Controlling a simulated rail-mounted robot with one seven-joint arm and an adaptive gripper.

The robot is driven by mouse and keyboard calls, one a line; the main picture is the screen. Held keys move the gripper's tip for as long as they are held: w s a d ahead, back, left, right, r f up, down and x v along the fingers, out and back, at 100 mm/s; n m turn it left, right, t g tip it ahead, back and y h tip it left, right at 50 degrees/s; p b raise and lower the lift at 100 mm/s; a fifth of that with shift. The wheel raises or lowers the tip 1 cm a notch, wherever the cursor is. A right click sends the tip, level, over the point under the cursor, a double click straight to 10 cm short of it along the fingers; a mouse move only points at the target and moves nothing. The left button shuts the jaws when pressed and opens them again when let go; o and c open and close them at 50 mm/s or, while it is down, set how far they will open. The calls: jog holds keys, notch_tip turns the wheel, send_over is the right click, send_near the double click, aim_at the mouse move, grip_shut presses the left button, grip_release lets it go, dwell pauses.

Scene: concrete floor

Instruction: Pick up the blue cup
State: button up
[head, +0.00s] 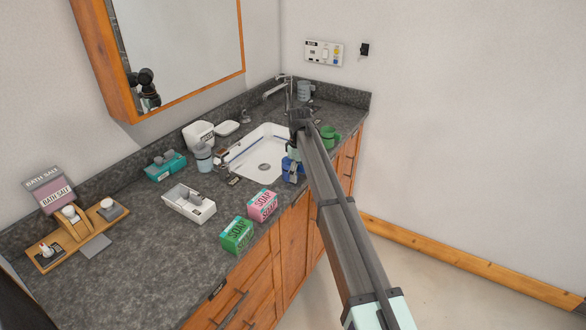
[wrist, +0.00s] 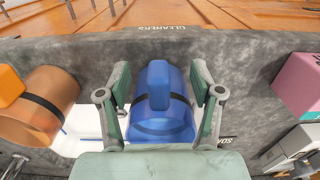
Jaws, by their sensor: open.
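The blue cup (head: 290,171) stands on the dark counter near the front edge, beside the sink, partly hidden behind my gripper (head: 294,157) in the head view. In the wrist view the blue cup (wrist: 162,98) fills the middle, with its handle facing up the picture and a dark band around its body. My gripper (wrist: 161,88) is open there, one green-grey finger on each side of the cup. Small gaps seem to show between fingers and cup; I cannot tell whether either touches it.
A copper mug (wrist: 42,105) is left of the cup in the wrist view. A green mug (head: 328,134) shows right of my arm. A pink soap box (head: 262,205) and green soap box (head: 237,235) stand near the front edge. The white sink (head: 262,147) lies behind.

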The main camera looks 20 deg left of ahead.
jog(key=shift+f, duration=0.35)
grip_shut()
jog(key=shift+r, duration=0.25)
